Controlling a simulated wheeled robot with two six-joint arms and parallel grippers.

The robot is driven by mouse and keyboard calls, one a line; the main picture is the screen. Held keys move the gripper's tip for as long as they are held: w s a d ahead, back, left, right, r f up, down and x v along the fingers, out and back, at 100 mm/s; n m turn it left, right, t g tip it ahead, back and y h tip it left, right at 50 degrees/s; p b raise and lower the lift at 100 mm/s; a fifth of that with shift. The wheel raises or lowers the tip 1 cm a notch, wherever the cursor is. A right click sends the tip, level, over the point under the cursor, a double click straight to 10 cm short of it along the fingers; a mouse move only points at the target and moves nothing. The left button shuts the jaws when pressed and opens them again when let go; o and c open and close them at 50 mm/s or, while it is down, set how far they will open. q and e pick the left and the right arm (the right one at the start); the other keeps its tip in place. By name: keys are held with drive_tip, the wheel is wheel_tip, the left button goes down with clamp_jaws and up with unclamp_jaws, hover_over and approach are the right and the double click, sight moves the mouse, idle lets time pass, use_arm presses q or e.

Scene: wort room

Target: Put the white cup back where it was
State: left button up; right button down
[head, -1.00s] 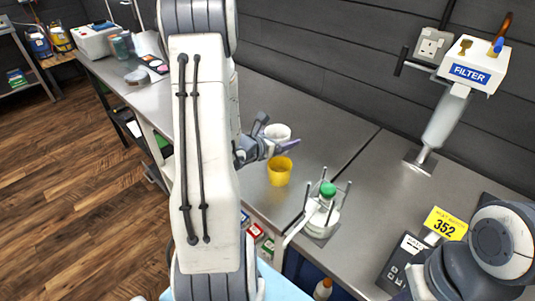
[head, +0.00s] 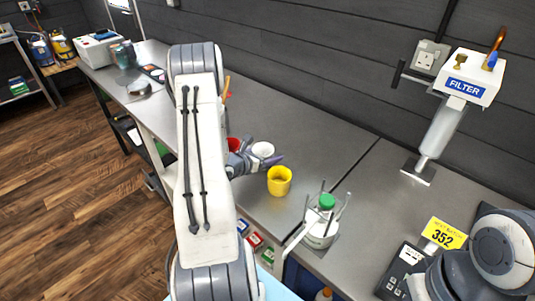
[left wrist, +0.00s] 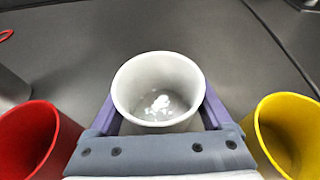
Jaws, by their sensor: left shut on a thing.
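The white cup (head: 263,149) is upright on or just above the steel bench, between the red cup (head: 234,144) and the yellow cup (head: 279,182). My left gripper (head: 259,156) is shut on it, with purple fingers on both sides. The left wrist view shows the white cup (left wrist: 158,80) between the fingers, the red cup (left wrist: 28,140) at left and the yellow cup (left wrist: 288,135) at right, both apart from it. Whether the cup's base touches the bench is hidden. My right gripper is out of view; only part of my right arm shows.
A green-capped bottle (head: 322,226) stands in a pronged holder on the bench, in front of the yellow cup. A filter unit (head: 466,76) stands at right near a yellow 352 sign (head: 444,233). The bench (head: 310,130) behind the cups is clear.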

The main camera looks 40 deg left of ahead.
use_arm(q)
drive_tip(key=shift+f, duration=0.3)
drive_tip(key=shift+f, duration=0.1)
drive_tip(key=shift+f+b, duration=0.1)
drive_tip(key=shift+b, duration=0.2)
drive_tip(key=o, duration=1.2)
